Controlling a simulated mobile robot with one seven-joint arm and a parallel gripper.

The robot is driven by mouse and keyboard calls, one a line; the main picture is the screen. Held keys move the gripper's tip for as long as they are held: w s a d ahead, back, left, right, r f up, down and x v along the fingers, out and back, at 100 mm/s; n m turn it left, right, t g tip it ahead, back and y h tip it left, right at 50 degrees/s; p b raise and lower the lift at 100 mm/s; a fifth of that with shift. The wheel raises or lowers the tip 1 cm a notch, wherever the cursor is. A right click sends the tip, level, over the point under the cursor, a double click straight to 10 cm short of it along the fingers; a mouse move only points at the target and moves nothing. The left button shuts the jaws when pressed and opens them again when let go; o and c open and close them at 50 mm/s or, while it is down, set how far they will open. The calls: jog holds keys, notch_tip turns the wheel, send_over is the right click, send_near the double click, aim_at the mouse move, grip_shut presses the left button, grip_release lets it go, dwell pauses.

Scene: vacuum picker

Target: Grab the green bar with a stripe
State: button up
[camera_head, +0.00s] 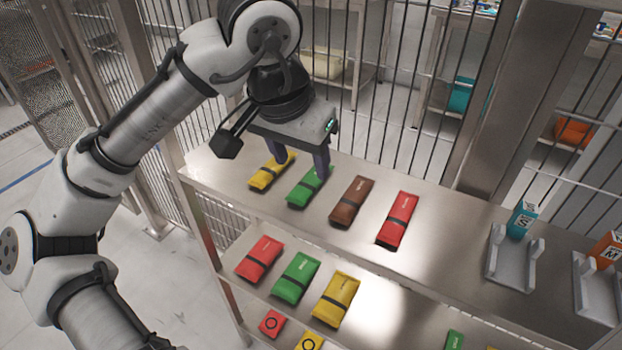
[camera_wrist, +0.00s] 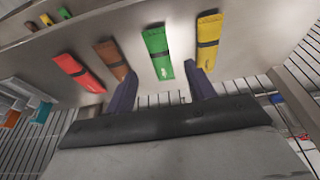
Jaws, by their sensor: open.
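A green bar with a dark stripe across it (camera_head: 305,193) lies on the upper metal shelf, between a yellow bar (camera_head: 270,171) and a brown bar (camera_head: 352,200). My gripper (camera_head: 298,168) is open and empty, with its fingers pointing down above the far end of this green bar. In the wrist view the green bar (camera_wrist: 156,44) lies ahead of the gap between my two fingertips (camera_wrist: 160,72), apart from both. Another striped green bar (camera_head: 296,279) lies on the lower shelf, between a red one and a yellow one.
A red bar (camera_head: 398,218) lies right of the brown one on the upper shelf (camera_head: 450,260). Metal holders (camera_head: 514,258) with small boxes stand further right. Vertical fence bars (camera_head: 420,110) rise behind the shelf. Bare shelf shows between the bars.

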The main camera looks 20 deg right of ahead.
aim_at(311, 179)
jog(key=x, duration=0.5)
jog(key=shift+w+d, duration=0.35)
jog(key=shift+d, duration=0.1)
jog(key=c, duration=1.1)
jog(key=shift+o, duration=0.2)
jog(key=shift+r, duration=0.15)
